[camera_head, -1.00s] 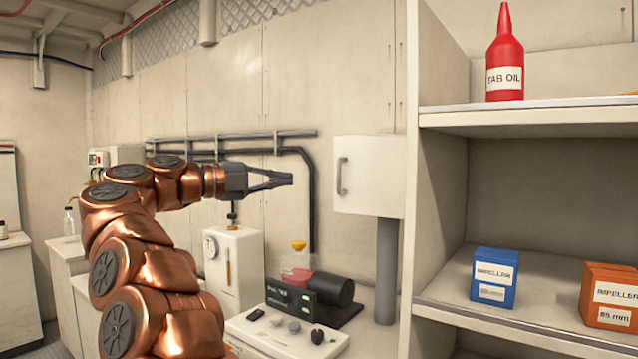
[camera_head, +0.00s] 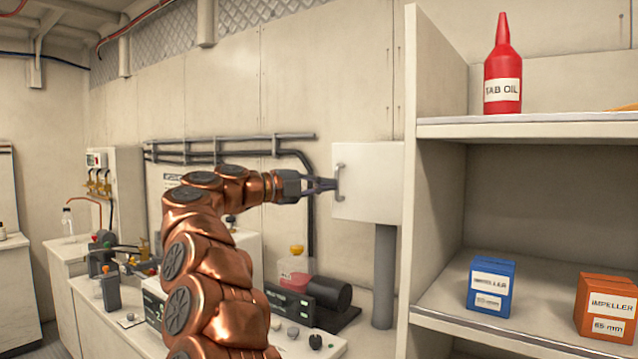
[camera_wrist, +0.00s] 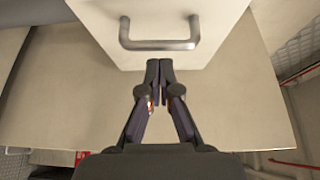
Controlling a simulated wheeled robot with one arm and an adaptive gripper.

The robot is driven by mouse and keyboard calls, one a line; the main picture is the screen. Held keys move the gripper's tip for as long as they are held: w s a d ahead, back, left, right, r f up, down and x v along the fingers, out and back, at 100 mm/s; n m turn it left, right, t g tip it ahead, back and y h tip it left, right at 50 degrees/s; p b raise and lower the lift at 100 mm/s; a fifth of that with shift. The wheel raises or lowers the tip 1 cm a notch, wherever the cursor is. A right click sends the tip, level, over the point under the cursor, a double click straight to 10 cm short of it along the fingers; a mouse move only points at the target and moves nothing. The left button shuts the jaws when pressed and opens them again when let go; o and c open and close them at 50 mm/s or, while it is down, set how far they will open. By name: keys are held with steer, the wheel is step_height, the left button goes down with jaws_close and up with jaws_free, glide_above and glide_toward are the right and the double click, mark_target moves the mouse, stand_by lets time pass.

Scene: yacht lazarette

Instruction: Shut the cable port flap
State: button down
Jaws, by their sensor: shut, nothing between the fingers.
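A white box-like panel (camera_head: 372,178), which looks like the cable port flap, stands out from the wall on the right above a grey post. Its grey bar handle (camera_head: 340,182) is near its left edge, and the handle (camera_wrist: 160,43) runs across the wrist view. My gripper (camera_head: 334,184) is shut and empty, its tips close to the handle. In the wrist view my gripper (camera_wrist: 159,66) points at the white panel just below the handle, not around it. I cannot tell whether the tips touch the panel. The panel's hinge and any port behind it are hidden.
A shelf unit (camera_head: 433,190) close on the right holds a red oil bottle (camera_head: 503,78), a blue box (camera_head: 491,285) and an orange box (camera_head: 606,307). Below my arm are a bottle of red liquid (camera_head: 296,270) and a black cylinder (camera_head: 329,294). Dark pipes (camera_head: 235,145) run along the wall.

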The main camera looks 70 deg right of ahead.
mark_target(350, 182)
steer(key=shift+d, duration=0.5)
steer(key=shift+w+p, duration=0.1)
steer(key=shift+p, duration=0.2)
steer(key=d+m+g+y+p, duration=0.1)
steer(key=p, duration=0.2)
steer(key=d+m+g+p, duration=0.1)
steer(key=d+p, duration=0.1)
steer(key=p, duration=0.2)
steer(key=shift+w+y, duration=0.4)
steer(key=shift+a+f, duration=0.1)
steer(key=shift+a, duration=0.05)
